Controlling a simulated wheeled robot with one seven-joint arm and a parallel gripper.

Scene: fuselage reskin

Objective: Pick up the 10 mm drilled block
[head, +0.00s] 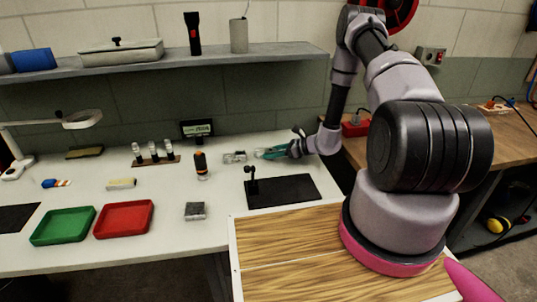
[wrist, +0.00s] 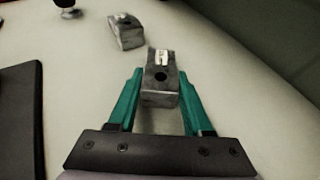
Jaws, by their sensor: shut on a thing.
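A grey metal block (wrist: 158,92) with a dark round hole and a small white label sits between the teal fingertips in the wrist view. My gripper (wrist: 160,80) is shut on it. The label is too small to read, so I cannot tell the hole size. In the head view, my gripper (head: 265,153) is on the white bench near the back wall, with the held block barely visible at its tips. A second grey block (wrist: 126,32) with a label lies just beyond it; it also shows in the head view (head: 235,157).
A black mat (head: 290,192) with a small black stand lies in front of my gripper. An orange-and-black tool (head: 201,165), a grey block (head: 195,211), a red tray (head: 124,219) and a green tray (head: 63,226) stand to the left. A shelf (head: 180,62) runs above.

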